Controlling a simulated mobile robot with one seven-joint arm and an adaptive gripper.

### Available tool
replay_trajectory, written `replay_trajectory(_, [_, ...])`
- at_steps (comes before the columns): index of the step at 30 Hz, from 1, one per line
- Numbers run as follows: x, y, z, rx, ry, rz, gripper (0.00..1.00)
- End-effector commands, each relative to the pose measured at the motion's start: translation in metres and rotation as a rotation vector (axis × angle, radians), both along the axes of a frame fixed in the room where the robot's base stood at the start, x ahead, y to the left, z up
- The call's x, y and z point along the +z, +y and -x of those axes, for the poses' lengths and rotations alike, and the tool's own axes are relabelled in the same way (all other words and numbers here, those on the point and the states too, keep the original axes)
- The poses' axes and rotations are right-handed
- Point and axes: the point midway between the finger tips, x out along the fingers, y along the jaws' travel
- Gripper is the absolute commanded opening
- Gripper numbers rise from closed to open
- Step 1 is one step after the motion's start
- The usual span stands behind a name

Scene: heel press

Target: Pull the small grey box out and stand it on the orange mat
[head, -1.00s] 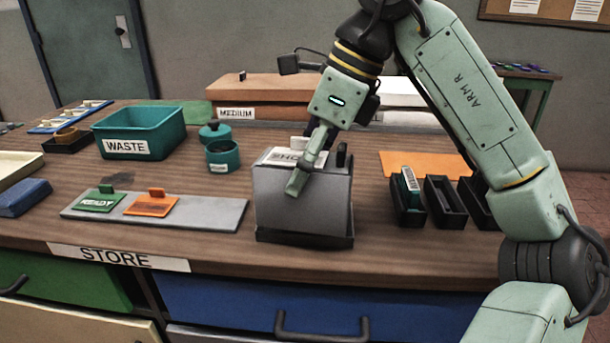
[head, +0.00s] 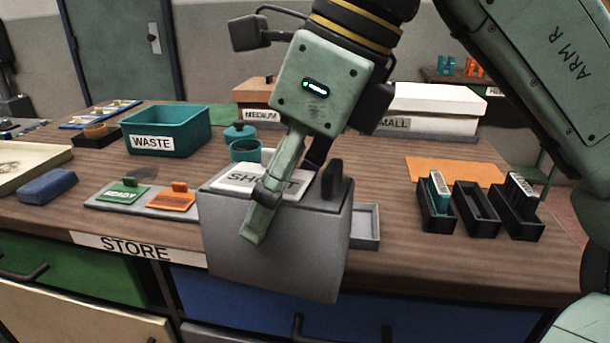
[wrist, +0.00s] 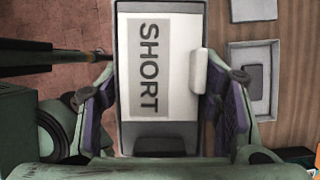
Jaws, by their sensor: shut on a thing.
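The grey box (head: 275,245) has a white top piece marked SHORT and a dark upright tab. My gripper (head: 285,180) is shut on it from above, one finger on its near side. It hangs in front of the bench, apart from the shallow grey tray (head: 371,242) behind it to the right. In the wrist view the box (wrist: 160,128) sits between both fingers (wrist: 162,108), and the tray (wrist: 233,70) shows to the right with a darker square in it. The orange mat (head: 455,168) lies bare at the back right of the bench.
Black holders (head: 482,212) stand in front of the mat, two with upright pieces. A grey plate with READY and orange tags (head: 100,207), a teal WASTE bin (head: 190,125) and a teal pot (head: 246,151) are at left. White and brown boxes (head: 440,100) stand behind.

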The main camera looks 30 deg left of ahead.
Motion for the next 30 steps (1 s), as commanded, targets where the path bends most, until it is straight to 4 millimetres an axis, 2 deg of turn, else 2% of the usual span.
replay_trajectory(3, [0.001, 0.000, 0.013, 0.000, -0.001, -0.001, 0.31])
replay_trajectory(7, [0.006, 0.000, 0.019, -0.001, -0.001, -0.002, 0.31])
replay_trajectory(21, [0.032, 0.000, 0.020, -0.001, 0.001, -0.002, 0.31])
replay_trajectory(30, [0.032, 0.000, 0.020, -0.001, 0.001, -0.002, 0.31])
